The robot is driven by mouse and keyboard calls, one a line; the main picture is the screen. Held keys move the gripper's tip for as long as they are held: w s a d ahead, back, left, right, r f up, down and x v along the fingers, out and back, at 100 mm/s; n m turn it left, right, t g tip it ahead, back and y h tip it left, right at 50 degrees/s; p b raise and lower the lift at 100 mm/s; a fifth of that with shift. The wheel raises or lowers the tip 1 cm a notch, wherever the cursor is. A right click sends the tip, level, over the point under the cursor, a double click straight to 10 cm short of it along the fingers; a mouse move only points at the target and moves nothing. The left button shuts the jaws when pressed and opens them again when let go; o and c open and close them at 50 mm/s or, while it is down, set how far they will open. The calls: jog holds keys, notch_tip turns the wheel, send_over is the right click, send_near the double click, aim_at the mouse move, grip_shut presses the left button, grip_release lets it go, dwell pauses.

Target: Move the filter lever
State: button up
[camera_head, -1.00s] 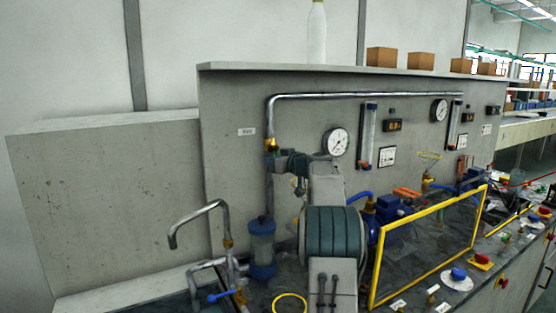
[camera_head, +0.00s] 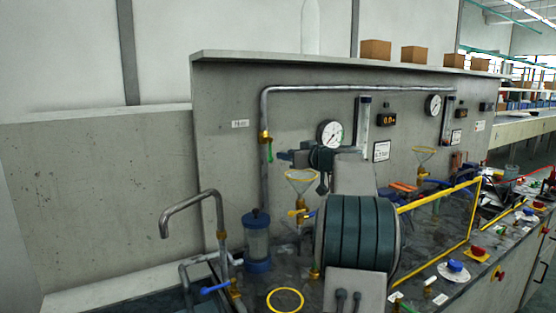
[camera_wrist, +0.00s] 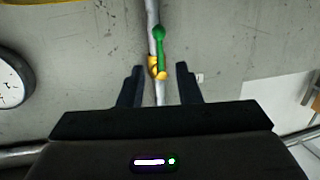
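A green lever (camera_head: 270,152) hangs down from a brass-yellow valve (camera_head: 264,136) on the vertical pipe at the left of the panel. In the wrist view the green lever (camera_wrist: 159,42) and its yellow valve (camera_wrist: 157,68) lie ahead, lined up with the gap between my fingers. My gripper (camera_head: 288,157) is just right of the lever in the head view; in the wrist view its fingers (camera_wrist: 160,71) are apart with nothing visibly gripped. Contact with the lever cannot be told. No readable label shows whether this is the filter lever.
A clear canister with a blue base (camera_head: 257,240) stands below. A funnel (camera_head: 301,182) with a yellow-handled valve is below my gripper. A round gauge (camera_head: 330,134) is to the right. A bent tap (camera_head: 190,205) with a blue lever (camera_head: 215,288) is at lower left.

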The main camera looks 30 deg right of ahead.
jog(key=shift+s+d+r, duration=0.1)
jog(key=shift+s+d, duration=0.05)
jog(key=shift+s, duration=0.6)
jog(key=shift+s+d+r, duration=0.1)
jog(key=shift+s, duration=0.65)
jog(key=s+a+f+g+y+p, duration=0.1)
jog(key=s+a+f+g+p, duration=0.1)
jog(key=a, duration=0.6)
jog(key=s+a+f+g+y+p, duration=0.1)
jog(key=s+a+g, duration=0.15)
jog(key=a, duration=0.65)
jog(key=s+a+f+g+p, duration=0.2)
jog(key=a+g, duration=0.1)
jog(key=a, duration=0.5)
jog(key=s+a+f+m+g+h+p, duration=0.1)
jog(key=s+a+f, duration=0.4)
jog(key=s, duration=0.7)
jog(key=s+a+f+m+g+h+p, duration=0.1)
jog(key=s+a+f+g+h+p, duration=0.2)
jog(key=s, duration=1)
jog(key=a+f+g+p, duration=0.1)
jog(key=a+g+p, duration=0.1)
jog(key=a, duration=0.1)
jog(key=shift+a+f, duration=0.15)
jog(key=shift+f, duration=0.25)
